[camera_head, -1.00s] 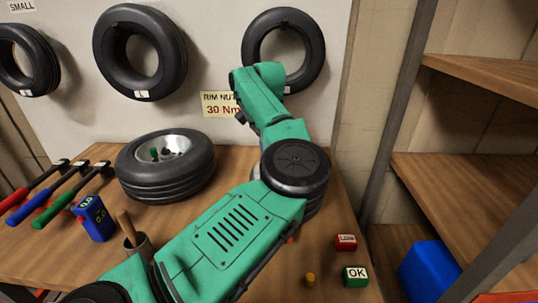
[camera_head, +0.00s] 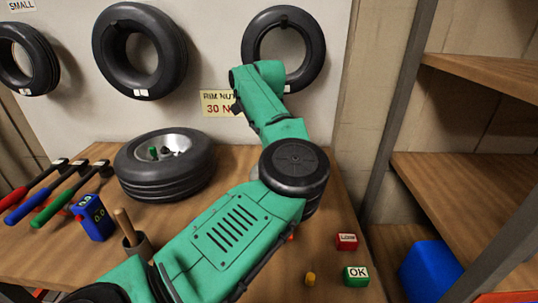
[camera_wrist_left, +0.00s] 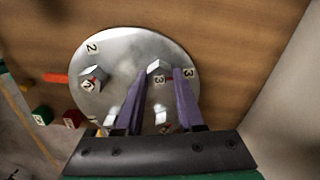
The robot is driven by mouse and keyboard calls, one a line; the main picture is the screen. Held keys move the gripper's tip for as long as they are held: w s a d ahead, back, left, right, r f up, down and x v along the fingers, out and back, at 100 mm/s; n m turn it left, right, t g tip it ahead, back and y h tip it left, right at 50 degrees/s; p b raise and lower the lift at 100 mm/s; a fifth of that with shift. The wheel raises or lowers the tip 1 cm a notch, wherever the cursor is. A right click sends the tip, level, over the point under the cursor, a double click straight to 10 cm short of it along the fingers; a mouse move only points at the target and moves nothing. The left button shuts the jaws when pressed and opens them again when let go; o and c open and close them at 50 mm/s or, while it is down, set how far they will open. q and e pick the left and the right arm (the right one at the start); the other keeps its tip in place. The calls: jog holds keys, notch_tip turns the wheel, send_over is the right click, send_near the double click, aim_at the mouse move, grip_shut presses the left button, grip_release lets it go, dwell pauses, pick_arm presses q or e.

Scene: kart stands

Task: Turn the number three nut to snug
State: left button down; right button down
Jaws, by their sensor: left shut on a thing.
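In the left wrist view a round silver plate (camera_wrist_left: 120,48) lies on the wooden bench, with printed numbers near its edge. The number three nut (camera_wrist_left: 158,67) is a silver hex nut on it, beside the printed 3. My left gripper (camera_wrist_left: 158,75) has its two purple fingers on either side of this nut and is shut on it. The number two nut (camera_wrist_left: 95,74) sits to the left, and another nut (camera_wrist_left: 163,117) shows partly between the fingers. In the head view my left arm hides the plate and gripper. My right gripper is not in view.
A tyre on a rim (camera_head: 165,180) lies on the bench (camera_head: 60,255). Red, blue and green handled tools (camera_head: 45,195) and a blue gauge (camera_head: 93,218) lie left. A green OK block (camera_head: 356,276), a red block (camera_head: 346,241) and a yellow piece (camera_head: 310,279) stand right.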

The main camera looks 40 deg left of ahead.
pick_arm(q)
jog(key=m, duration=0.4)
jog(key=shift+m, duration=0.4)
jog(key=m+b, duration=0.1)
jog(key=m, duration=0.3)
jog(key=m+b, duration=0.1)
jog(key=m, duration=0.4)
jog(key=shift+r+m+b, duration=0.1)
jog(key=shift+m+b, duration=0.3)
jog(key=shift+m, duration=1.8)
jog(key=c, duration=0.5)
grip_release()
